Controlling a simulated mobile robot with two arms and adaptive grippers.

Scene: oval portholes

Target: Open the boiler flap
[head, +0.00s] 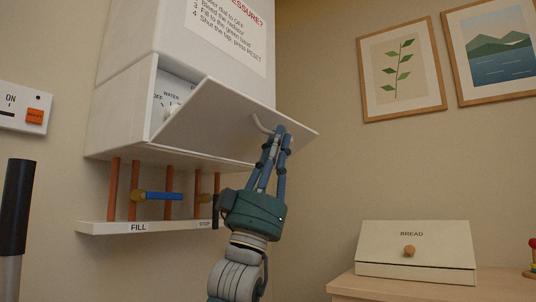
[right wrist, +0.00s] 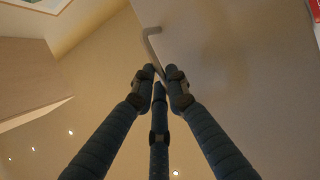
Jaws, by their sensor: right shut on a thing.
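The white boiler flap (head: 222,117) on the front of the boiler (head: 122,97) stands tilted outward, partly open. Through the gap at its left I see part of a dial marked WATER and OFF (head: 168,106). My right gripper (head: 274,132) is shut on the flap's bent handle (head: 259,124) near the flap's right side. In the right wrist view the handle (right wrist: 151,40) runs down between the blue fingertips (right wrist: 160,78), and the flap's face (right wrist: 235,60) fills the right. A dark upright shape at the far left of the head view may be part of my left arm; no left gripper shows.
Copper pipes (head: 113,185) and a blue tap lever (head: 163,196) sit below the boiler, above a shelf marked FILL and STOP (head: 120,227). A switch panel (head: 20,107) is at left. A bread box (head: 415,252) stands on a wooden surface (head: 370,284) at right.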

